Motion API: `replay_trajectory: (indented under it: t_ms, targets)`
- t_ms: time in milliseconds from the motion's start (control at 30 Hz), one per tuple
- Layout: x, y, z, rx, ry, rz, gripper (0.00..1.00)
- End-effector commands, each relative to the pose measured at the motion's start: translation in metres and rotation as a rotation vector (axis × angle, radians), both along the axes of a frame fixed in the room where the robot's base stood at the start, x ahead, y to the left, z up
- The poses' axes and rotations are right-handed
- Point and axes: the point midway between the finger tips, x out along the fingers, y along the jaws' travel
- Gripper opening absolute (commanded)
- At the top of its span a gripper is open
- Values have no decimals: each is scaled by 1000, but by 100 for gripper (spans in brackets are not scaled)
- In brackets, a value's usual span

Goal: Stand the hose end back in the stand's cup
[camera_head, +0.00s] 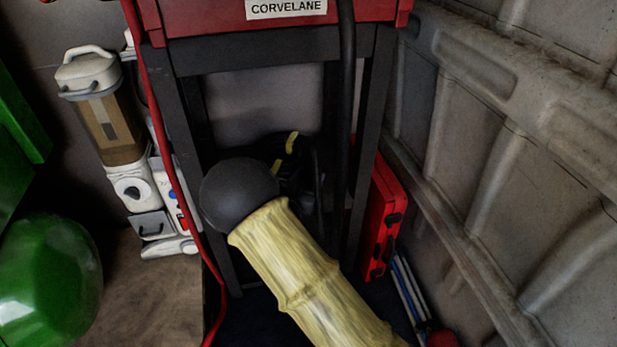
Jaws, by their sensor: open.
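A dark stand (183,105) with a red top marked CORVELANE (375,12) fills the upper middle. A thick black hose (347,70) hangs down in front of its right side, and I cannot make out its end. No cup shows clearly; the lower middle of the stand is covered by a large yellow, creased sleeve-like piece with a black rounded end, which I cannot identify for sure. My gripper is not in view.
A red cable (160,130) runs down the stand's left side. Black coils with yellow bands (291,142) lie behind. A white and brown appliance (115,130) stands left, a red case (381,220) right. A grey ribbed wall (500,150) closes the right side.

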Motion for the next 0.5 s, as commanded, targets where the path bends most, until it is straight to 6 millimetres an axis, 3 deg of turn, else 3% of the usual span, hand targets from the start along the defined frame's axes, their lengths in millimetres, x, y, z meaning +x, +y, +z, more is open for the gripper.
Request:
replay_trajectory:
  t_ms: [167,500]
  targets:
    - [-16,7,3,-1,1,3,46]
    - [-78,31,4,-1,3,4,46]
